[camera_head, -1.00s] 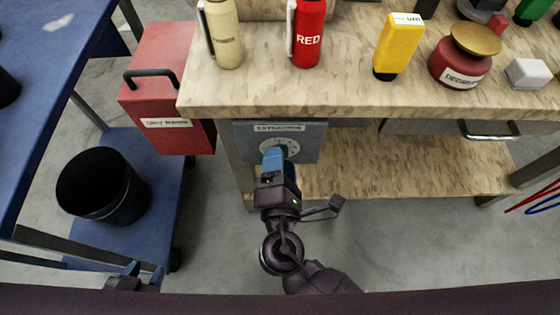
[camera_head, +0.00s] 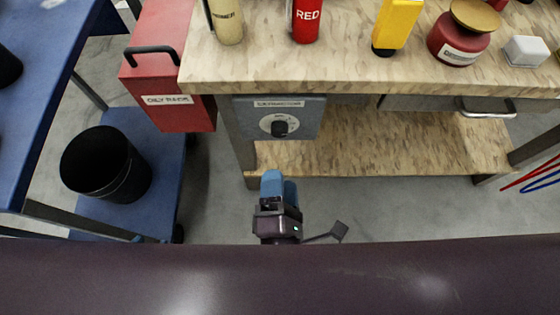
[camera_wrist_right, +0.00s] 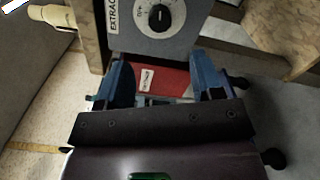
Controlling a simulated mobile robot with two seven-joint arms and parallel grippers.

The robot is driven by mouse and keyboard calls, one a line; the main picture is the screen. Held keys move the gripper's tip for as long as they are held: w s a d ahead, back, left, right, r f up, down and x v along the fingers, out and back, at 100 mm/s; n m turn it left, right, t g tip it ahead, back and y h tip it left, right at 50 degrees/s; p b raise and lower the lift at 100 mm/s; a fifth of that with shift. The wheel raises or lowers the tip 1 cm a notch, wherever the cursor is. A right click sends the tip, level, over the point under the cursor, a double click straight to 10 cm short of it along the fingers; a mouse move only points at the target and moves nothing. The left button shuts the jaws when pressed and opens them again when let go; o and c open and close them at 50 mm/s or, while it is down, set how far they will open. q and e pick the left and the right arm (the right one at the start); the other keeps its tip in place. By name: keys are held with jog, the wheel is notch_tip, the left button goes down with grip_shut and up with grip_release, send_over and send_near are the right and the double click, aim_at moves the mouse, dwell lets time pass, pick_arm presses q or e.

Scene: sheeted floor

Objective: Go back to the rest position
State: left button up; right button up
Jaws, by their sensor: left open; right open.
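My right gripper (camera_head: 279,185) points at the bench from below the grey panel in the head view. It is open and empty. Its two blue fingers stand apart in the right wrist view (camera_wrist_right: 164,82), with nothing between them. The panel's black dial knob (camera_head: 279,127), under a label that reads like "EXTRACTION", is uncovered and apart from the fingers. The knob also shows at the top of the right wrist view (camera_wrist_right: 160,17). Only a small blue tip of my left gripper (camera_head: 137,239) shows at the lower left, beside the blue cart; the rest is hidden.
The wooden workbench (camera_head: 350,80) holds a red bottle (camera_head: 306,20), a yellow bottle (camera_head: 397,25) and a red jar (camera_head: 459,42). A red box (camera_head: 170,70) hangs at its left. A black bin (camera_head: 105,165) stands on the blue cart (camera_head: 165,190). Grey floor is open below the bench.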

jog(key=shift+s, duration=0.65)
